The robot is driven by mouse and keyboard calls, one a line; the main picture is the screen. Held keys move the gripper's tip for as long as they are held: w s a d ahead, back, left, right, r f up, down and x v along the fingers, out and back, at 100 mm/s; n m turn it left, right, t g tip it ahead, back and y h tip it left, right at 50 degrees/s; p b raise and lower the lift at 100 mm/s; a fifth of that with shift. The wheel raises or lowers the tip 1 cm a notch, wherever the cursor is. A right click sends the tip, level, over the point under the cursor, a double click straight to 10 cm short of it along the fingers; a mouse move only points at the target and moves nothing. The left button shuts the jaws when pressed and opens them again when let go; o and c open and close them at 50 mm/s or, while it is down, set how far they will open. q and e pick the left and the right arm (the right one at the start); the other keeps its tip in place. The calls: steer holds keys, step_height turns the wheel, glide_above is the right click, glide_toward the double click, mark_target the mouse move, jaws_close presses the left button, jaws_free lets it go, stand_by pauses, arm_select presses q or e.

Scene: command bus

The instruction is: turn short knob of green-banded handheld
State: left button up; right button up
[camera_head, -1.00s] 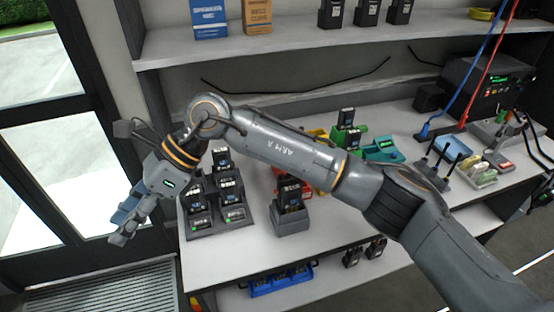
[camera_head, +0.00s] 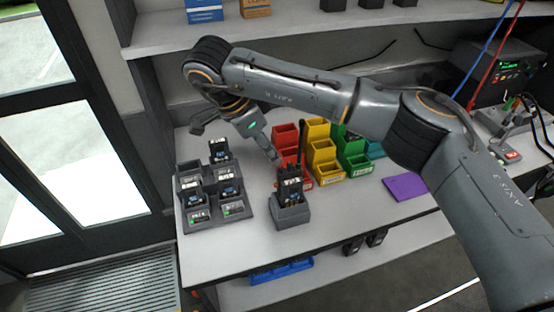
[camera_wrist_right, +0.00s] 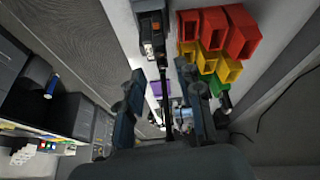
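A black handheld (camera_head: 290,188) stands upright in a grey single stand (camera_head: 291,214) on the table, its thin antenna pointing up. It also shows at the top of the wrist view (camera_wrist_right: 152,28), with an orange mark near the antenna base. I cannot make out a green band or the short knob. My right gripper (camera_head: 273,155) is just behind and left of this handheld, pointing down. In the wrist view the fingers (camera_wrist_right: 160,78) are apart, with the antenna seen between them; contact cannot be told. My left gripper is not in view.
A dark rack (camera_head: 240,215) with several handhelds stands at the left. Red (camera_head: 286,135), yellow (camera_head: 322,150) and green (camera_head: 355,160) bins stand behind the handheld. A purple mat (camera_head: 404,187) lies at the right. The front table strip is clear. A shelf (camera_head: 300,35) runs above.

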mark_target(281, 168)
steer(key=p+x, duration=0.1)
steer(key=x, duration=0.4)
steer(key=shift+d+f, duration=0.1)
steer(key=shift+f, duration=0.2)
jaws_close()
